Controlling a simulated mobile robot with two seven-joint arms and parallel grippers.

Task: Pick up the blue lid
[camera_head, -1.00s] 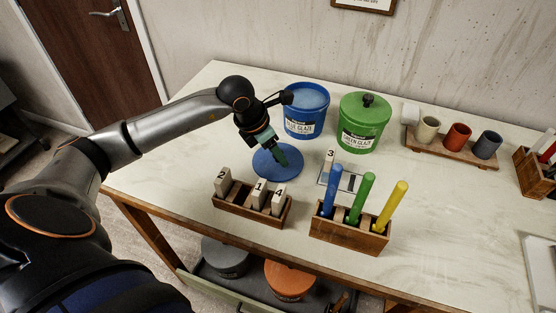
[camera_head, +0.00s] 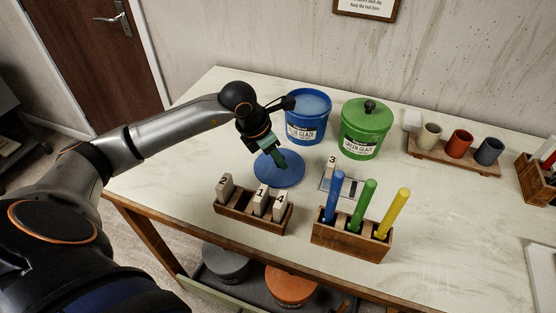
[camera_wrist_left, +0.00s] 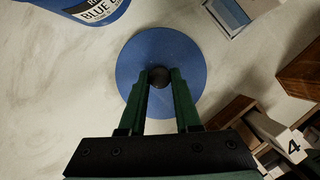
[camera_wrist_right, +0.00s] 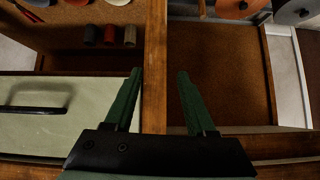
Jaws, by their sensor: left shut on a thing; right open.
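The blue lid (camera_head: 290,174) is a flat round disc with a dark knob at its centre. It is low over the table in front of the blue glaze bucket (camera_head: 308,118), and I cannot tell whether it touches the table. My left gripper (camera_head: 277,160) points down at it. In the left wrist view the fingers (camera_wrist_left: 160,76) are shut on the dark knob of the blue lid (camera_wrist_left: 183,52). My right gripper (camera_wrist_right: 160,76) is open and empty, seen only in the right wrist view, above a wooden edge and an open drawer.
A green lidded bucket (camera_head: 366,130) stands right of the blue one. A wooden block rack (camera_head: 250,215) and a rack of coloured sticks (camera_head: 350,241) stand in front. A cup tray (camera_head: 452,157) is at the right. The table's left part is clear.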

